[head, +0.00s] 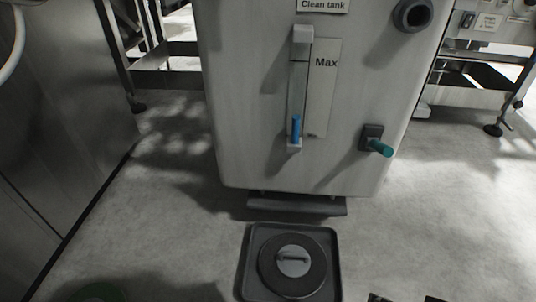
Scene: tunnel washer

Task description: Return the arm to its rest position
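Two small dark pieces (407,298) show at the bottom edge, right of centre, with a gap between them. They may be the tips of my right gripper, but too little shows to tell its state. My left gripper is not in view. No arm link can be made out clearly.
A pale tank (245,100) marked "Clean tank" stands ahead, with a blue level gauge (296,128) and a teal-handled valve (378,146). A dark square tray (246,280) with a round lid (292,285) lies before it. A metal cabinet (60,110) stands left.

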